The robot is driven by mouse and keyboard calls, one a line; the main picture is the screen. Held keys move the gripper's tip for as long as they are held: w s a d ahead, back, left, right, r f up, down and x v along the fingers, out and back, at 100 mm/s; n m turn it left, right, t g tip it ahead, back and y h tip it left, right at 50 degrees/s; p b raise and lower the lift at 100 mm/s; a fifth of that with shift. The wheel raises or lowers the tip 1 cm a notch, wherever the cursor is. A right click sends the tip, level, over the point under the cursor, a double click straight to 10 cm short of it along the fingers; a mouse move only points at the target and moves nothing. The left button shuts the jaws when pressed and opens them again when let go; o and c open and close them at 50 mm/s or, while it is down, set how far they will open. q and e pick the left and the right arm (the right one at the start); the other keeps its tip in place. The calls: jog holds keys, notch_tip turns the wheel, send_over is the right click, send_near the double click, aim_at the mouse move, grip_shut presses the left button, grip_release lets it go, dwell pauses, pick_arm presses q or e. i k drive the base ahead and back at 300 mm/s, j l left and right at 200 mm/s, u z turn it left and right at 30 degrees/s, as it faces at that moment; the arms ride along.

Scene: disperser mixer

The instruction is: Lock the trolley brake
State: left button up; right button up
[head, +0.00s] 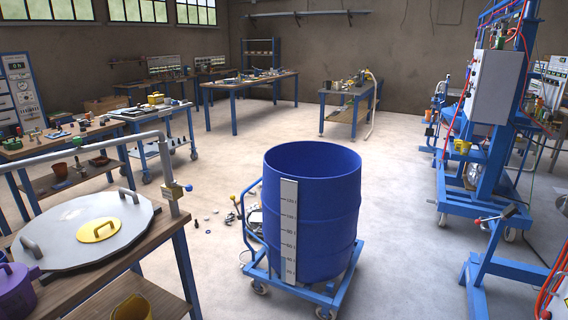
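The trolley (330,297) is a low blue frame on small grey casters, on the floor in the middle front of the head view. A large open blue drum (325,220) stands upright on it, with a white measuring scale (289,230) on its side. A blue bar (247,215) rises at the trolley's left side. A small yellow knob (233,198) shows close to that bar; I cannot tell whether it belongs to the brake. The drum hides the trolley's far side. I cannot make out the brake's position. Neither of my grippers is in view.
A wooden table (180,270) with a round grey lid (85,228) stands close at the left. A blue machine frame (490,190) with a projecting lever (495,217) stands at the right. Small loose parts (207,222) lie left of the trolley. The floor behind the drum is clear.

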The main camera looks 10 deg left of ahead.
aim_at(240, 215)
jog(key=i+l+u, duration=0.35)
jog(key=l, duration=0.2)
jog(key=i+l+u, duration=0.35)
jog(key=l, duration=0.25)
jog(key=i+l+u, duration=0.15)
jog(key=l, duration=0.2)
jog(key=i+l+u, duration=0.15)
jog(key=l, duration=0.25)
jog(key=i+l+u, duration=0.2)
jog(key=l, duration=0.2)
jog(key=i+l+u, duration=0.2)
jog(key=i+j+u, duration=0.2)
jog(key=i+j, duration=0.25)
jog(key=i+l, duration=0.35)
jog(key=i+u, duration=0.05)
jog(key=i, duration=0.05)
